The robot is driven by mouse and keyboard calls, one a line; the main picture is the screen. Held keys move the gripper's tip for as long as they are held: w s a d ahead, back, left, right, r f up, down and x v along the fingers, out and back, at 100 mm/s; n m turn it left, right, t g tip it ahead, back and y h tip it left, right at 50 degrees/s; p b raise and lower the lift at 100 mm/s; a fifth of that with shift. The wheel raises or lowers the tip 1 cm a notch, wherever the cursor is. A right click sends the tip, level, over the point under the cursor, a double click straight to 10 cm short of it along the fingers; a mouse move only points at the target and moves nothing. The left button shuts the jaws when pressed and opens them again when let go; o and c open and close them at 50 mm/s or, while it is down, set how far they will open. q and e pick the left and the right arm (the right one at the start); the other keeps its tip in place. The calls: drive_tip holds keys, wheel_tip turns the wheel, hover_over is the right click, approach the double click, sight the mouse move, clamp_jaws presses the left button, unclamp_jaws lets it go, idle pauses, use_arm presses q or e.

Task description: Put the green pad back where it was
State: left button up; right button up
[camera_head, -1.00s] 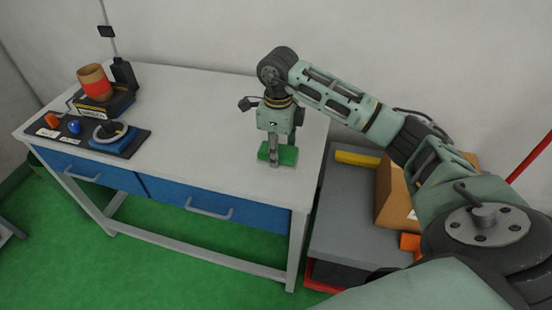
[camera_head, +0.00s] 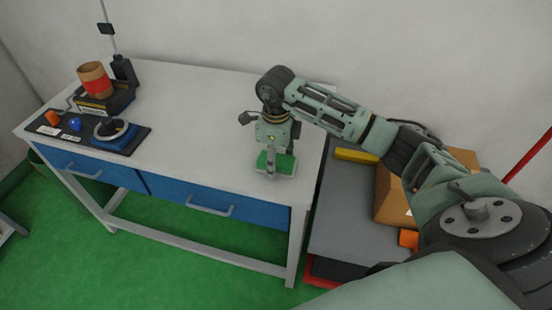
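The green pad (camera_head: 285,163) is a small flat block at the right front part of the white table (camera_head: 210,120). My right gripper (camera_head: 271,165) points down at it, with one finger visible in front of the pad's near side. The gripper appears shut on the pad; the far finger is hidden. A pale edge shows along the pad's lower front, and I cannot tell whether the pad touches the tabletop. My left gripper is not in view.
A cardboard box (camera_head: 392,205) and yellow bar (camera_head: 356,156) lie on a grey surface right of the table. The table's middle is clear.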

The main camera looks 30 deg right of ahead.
drive_tip(key=shift+r, duration=0.1)
drive_tip(key=shift+r, duration=0.2)
wheel_tip(320, 180, up, 12)
drive_tip(key=b, duration=0.1)
drive_tip(key=shift+f, duration=0.15)
idle(0.7)
